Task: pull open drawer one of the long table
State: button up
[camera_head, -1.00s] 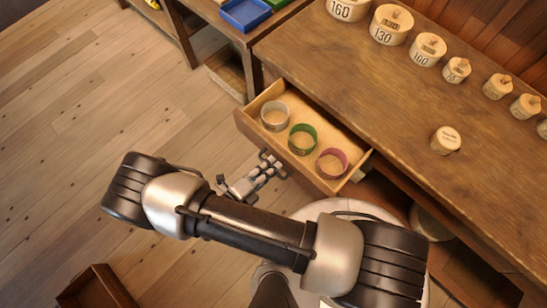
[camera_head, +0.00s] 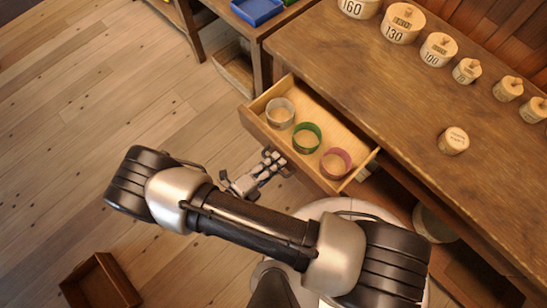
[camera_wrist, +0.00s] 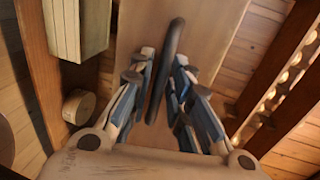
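The long table (camera_head: 375,80) has a drawer (camera_head: 331,123) standing pulled out, with its inside visible from above in the head view. Three ring-shaped cups stand in it: a grey one (camera_head: 280,112), a green one (camera_head: 307,137) and a pink one (camera_head: 336,161). My gripper (camera_head: 273,163) is at the outside of the drawer front. In the wrist view the drawer's dark curved handle (camera_wrist: 170,52) lies between my two blue-padded fingers (camera_wrist: 164,72). The fingers look apart, with gaps beside the handle. No drawer number is readable.
Several numbered, lidded pots (camera_head: 402,23) line the back of the table, and a small pot (camera_head: 454,140) stands nearer its front. A blue tray (camera_head: 257,10) lies on the neighbouring table. An empty wooden crate (camera_head: 101,282) is on the floor. The floor at left is clear.

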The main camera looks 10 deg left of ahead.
jog(key=shift+a, duration=0.1)
jog(key=v, duration=1.2)
jog(key=w+d+r+m+g+y, duration=0.1)
jog(key=w+d+r+m+g, duration=0.25)
jog(key=r+m, duration=0.45)
jog(key=w+d+r+m+g+y, duration=0.1)
jog(key=w+d+r+m+g, duration=0.25)
jog(key=r+m, duration=0.35)
jog(key=w+d+r+m+g, duration=0.3)
jog(key=r+m+g, duration=0.2)
jog(key=r+m, duration=0.3)
jog(key=s+d+r+m+t+y, duration=0.2)
jog(key=d+r+m, duration=0.5)
jog(key=m, duration=0.4)
jog(key=s+d+r+m+t+y, duration=0.2)
jog(key=s+d+r+m+y, duration=0.2)
jog(key=d+r+m, duration=0.3)
jog(key=shift+d+m+y, duration=0.8)
jog(key=shift+d+m, duration=0.05)
jog(key=shift+m, duration=1.85)
